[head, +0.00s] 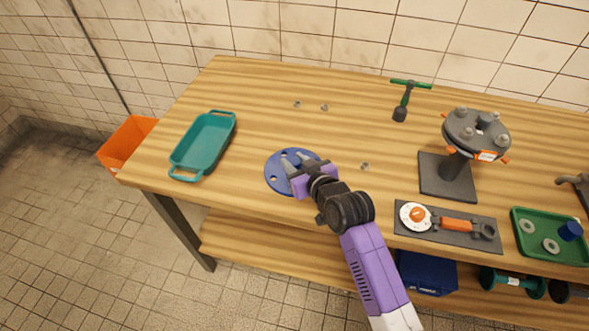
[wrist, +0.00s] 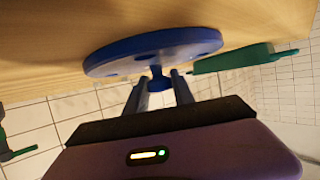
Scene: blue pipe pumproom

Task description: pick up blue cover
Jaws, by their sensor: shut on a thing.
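The blue cover (head: 279,176) is a round blue disc with holes, at the front middle of the wooden table in the head view. In the wrist view the blue cover (wrist: 150,50) shows edge-on, with a short blue knob at its centre. My gripper (head: 295,162) is over the cover, its two grey fingers at the knob. In the wrist view the fingers of my gripper (wrist: 160,80) are shut on the knob from both sides. Whether the cover touches the table or is slightly raised, I cannot tell. My gripper hides part of the cover in the head view.
A teal tray (head: 204,143) stands to the left on the wooden table (head: 262,95). Small nuts (head: 324,107) lie behind the cover. To the right are a grey flanged stand (head: 450,170), a tool mat (head: 445,237) and a green tray (head: 535,255). A green-handled tool (head: 405,98) lies at the back.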

